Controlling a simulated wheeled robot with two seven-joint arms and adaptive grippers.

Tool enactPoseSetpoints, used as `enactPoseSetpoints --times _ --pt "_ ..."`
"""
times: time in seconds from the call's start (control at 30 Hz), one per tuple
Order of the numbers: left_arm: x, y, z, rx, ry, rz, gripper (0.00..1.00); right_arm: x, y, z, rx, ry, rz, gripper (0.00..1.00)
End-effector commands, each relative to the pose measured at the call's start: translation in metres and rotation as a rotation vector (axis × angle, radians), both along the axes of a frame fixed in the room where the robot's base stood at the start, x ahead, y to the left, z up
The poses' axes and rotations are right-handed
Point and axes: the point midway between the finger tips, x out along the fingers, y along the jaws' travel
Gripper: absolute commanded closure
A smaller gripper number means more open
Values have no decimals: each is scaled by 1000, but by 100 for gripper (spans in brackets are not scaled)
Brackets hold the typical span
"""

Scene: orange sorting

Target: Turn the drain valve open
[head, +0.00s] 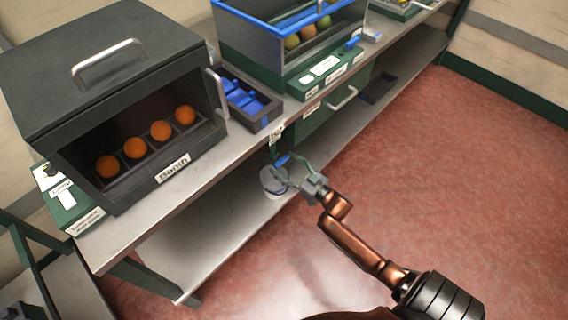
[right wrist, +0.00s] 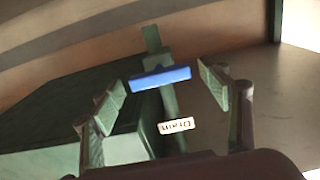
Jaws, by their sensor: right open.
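The drain valve has a blue bar handle (right wrist: 160,77) on a green pipe (right wrist: 170,105). In the head view the blue handle (head: 282,160) shows small below the bench edge. My right gripper (head: 294,170) is open at the valve. In the right wrist view its two fingers (right wrist: 162,93) stand to either side of the handle, apart from it. My left gripper is not in view.
A white bucket (head: 273,182) stands on the lower shelf (head: 215,218) below the valve. The bench top (head: 185,183) overhangs the valve. A dark booth (head: 120,90) with several oranges and a blue-rimmed tank (head: 275,45) stand on the bench. The red floor (head: 450,190) is clear.

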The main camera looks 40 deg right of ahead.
Motion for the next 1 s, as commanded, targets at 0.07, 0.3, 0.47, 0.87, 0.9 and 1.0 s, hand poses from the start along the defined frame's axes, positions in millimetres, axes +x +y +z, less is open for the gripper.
enactPoseSetpoints --times 0.07,0.3,0.47,0.87,0.9,1.0 --pt "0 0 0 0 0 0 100 0 0 0 0 0 0 30" --pt "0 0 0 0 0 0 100 0 0 0 0 0 0 46" --pt "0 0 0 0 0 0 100 0 0 0 0 0 0 57" --pt "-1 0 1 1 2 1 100 0 0 0 -8 -1 -1 72" --pt "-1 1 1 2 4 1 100 0 0 1 -15 -1 -1 72" --pt "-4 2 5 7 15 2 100 0 0 1 -42 -3 -1 72"
